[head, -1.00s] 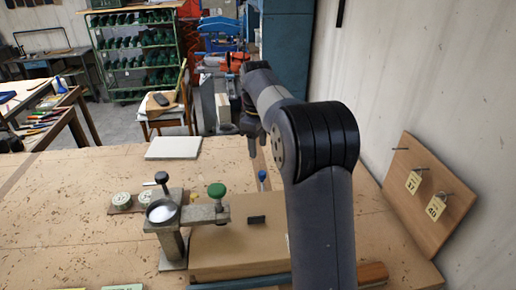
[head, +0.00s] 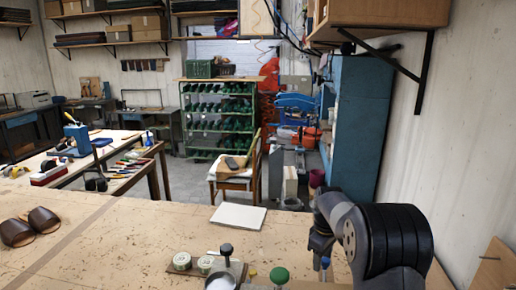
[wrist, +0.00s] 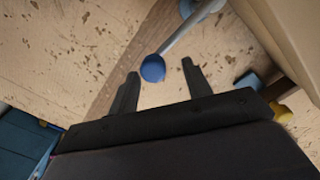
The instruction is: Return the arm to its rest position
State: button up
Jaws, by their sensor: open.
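My arm (head: 385,240) is at the lower right of the head view, bent with its end pointing down. My gripper (wrist: 162,76) is open in the wrist view, its two dark fingers apart with nothing between them. A blue knob (wrist: 153,68) on a grey rod shows just past the fingertips; I cannot tell how far below it lies. The same knob shows in the head view (head: 325,262), just under my arm's end. The fingers are hard to make out in the head view.
A wooden board (head: 495,265) is at the right. A shelf (head: 380,15) juts from the wall at upper right. The bench's middle left is clear.

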dwell(0.4)
notch_tip(320, 180, up, 10)
jog(key=b, duration=0.1)
notch_tip(320, 180, down, 10)
jog(key=shift+f+p, duration=0.2)
jog(key=shift+p, duration=0.3)
jog(key=shift+d+m, duration=0.4)
jog(key=shift+m, duration=0.1)
jog(key=shift+s+d+r+m+b, duration=0.1)
jog(key=shift+s+d+m+b, duration=0.1)
jog(key=shift+d+m, duration=0.25)
jog(key=shift+s+d+m+b, duration=0.1)
jog(key=shift+d+m+b, duration=0.1)
jog(key=shift+m, duration=0.45)
jog(key=shift+s+d+m, duration=0.1)
jog(key=shift+d+m, duration=0.2)
jog(key=shift+m, duration=0.2)
jog(key=shift+r, duration=0.15)
